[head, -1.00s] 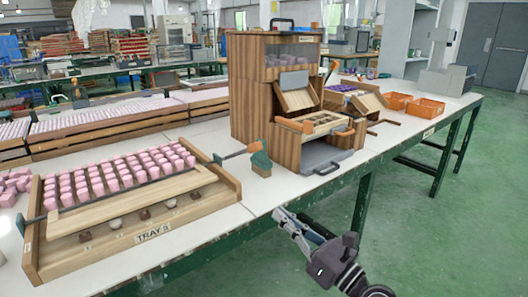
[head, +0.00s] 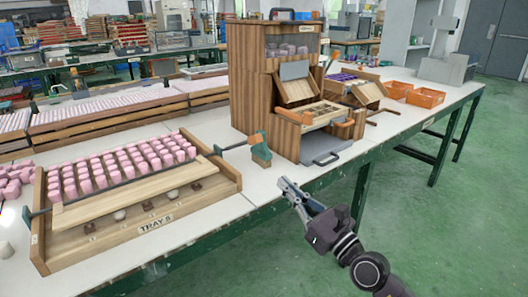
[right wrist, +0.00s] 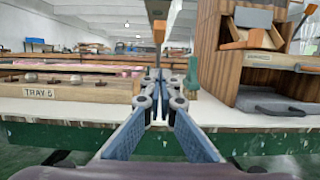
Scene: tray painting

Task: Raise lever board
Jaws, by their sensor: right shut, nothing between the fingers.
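The lever board is a long pale wooden board (head: 130,195) along the front of the tray marked TRAY 5 (head: 60,250), below rows of pink blocks. Dark brackets show at its ends. A lever with an orange-brown handle (head: 241,143) reaches from the tray's right end toward a teal piece (head: 261,152). In the right wrist view the orange handle (right wrist: 158,30) is straight ahead, above the fingertips. My right gripper (head: 284,184) is shut and empty, in front of the table edge and apart from the lever. Its fingers (right wrist: 157,84) also show in the right wrist view. My left gripper is out of view.
A tall wooden dispenser (head: 250,80) with a grey pull-out tray (head: 325,152) stands right of the lever. Orange bins (head: 425,97) are farther right. Loose pink blocks (head: 14,178) lie left of the tray. The green table frame (head: 230,225) is below; the floor at right is clear.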

